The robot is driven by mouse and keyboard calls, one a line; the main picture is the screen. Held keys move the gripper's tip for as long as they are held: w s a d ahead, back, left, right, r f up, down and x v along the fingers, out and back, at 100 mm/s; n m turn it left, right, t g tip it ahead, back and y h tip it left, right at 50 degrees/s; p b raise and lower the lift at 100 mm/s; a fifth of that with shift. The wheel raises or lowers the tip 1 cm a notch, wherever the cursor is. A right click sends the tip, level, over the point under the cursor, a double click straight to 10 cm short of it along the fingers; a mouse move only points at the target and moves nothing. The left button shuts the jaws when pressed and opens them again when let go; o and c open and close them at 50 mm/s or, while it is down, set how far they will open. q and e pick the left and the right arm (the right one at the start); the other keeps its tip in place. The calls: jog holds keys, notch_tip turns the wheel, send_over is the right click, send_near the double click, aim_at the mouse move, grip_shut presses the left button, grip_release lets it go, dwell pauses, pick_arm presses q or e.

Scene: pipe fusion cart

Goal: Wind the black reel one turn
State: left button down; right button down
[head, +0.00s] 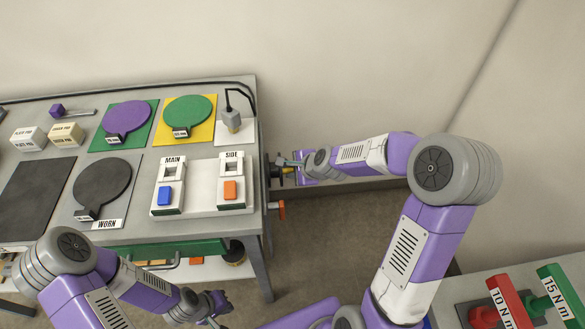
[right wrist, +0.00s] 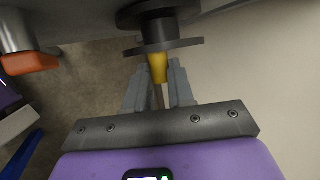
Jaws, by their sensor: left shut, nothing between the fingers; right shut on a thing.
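The black reel (right wrist: 160,30) with its flanges sits on the side of the cart in the right wrist view, and its yellow crank handle (right wrist: 158,68) points toward me. In the head view the reel (head: 274,172) is small at the cart's right edge. My right gripper (right wrist: 157,75) is shut on the yellow handle, with one finger on each side of it. In the head view the right gripper (head: 287,164) is partly hidden by its wrist. My left gripper (head: 212,308) is shut and empty, low in front of the cart, far from the reel.
An orange handle (head: 281,210) sticks out of the cart side near the reel; it also shows in the right wrist view (right wrist: 30,63). The cart top (head: 130,235) bears panels, pads and discs. Red (head: 505,300) and green (head: 562,290) torque tools stand at lower right.

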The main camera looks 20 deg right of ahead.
dwell(0.5)
jog(key=c, duration=1)
grip_release()
jog(key=shift+o, duration=0.2)
jog(key=v, duration=0.7)
jog(key=shift+s+r+p, duration=0.2)
jog(key=shift+p, duration=0.2)
